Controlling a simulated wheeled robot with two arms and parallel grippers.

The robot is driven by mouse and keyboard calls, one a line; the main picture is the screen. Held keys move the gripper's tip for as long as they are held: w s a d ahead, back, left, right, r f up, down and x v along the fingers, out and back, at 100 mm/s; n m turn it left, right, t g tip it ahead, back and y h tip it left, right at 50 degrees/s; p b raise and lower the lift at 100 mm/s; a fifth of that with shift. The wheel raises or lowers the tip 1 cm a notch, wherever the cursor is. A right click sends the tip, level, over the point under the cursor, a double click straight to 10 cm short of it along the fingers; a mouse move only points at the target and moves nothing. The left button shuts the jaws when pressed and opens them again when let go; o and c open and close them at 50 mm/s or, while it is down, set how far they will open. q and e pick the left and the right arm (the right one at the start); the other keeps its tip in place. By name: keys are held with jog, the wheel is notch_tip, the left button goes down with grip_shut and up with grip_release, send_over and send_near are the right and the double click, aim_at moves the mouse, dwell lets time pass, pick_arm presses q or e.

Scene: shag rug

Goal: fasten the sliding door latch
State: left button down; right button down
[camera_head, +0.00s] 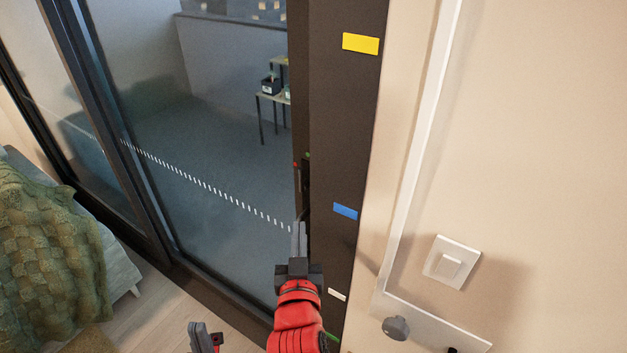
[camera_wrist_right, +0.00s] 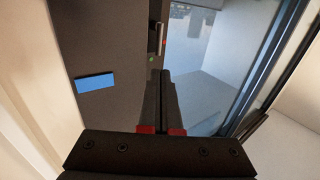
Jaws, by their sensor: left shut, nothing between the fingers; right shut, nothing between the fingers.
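The sliding door (camera_head: 205,180) is a dark-framed glass panel beside a dark jamb (camera_head: 345,110). The small dark latch (camera_head: 305,178) is at the door's edge, with a red mark and green marks near it. My left gripper (camera_head: 200,338) is shut and empty at the bottom edge, away from the door.
Yellow (camera_head: 360,43) and blue (camera_head: 345,211) stickers are on the jamb. A light switch (camera_head: 452,262) and a grey knob (camera_head: 396,327) are on the wall at right. A bed with a green blanket (camera_head: 50,250) stands at left.

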jog(key=shift+d, duration=0.15)
jog(key=shift+f, duration=0.1)
jog(key=b, duration=1.5)
send_near(300, 178)
jog(key=w+p, duration=0.1)
jog(key=w, duration=0.1)
jog(key=w+p, duration=0.1)
jog(key=w, duration=0.2)
jog(key=shift+w+d+r+p, duration=0.2)
jog(key=shift+w+p, duration=0.1)
jog(key=shift+p, duration=0.05)
jog(key=shift+w+f, duration=0.15)
jog(key=shift+w, duration=0.5)
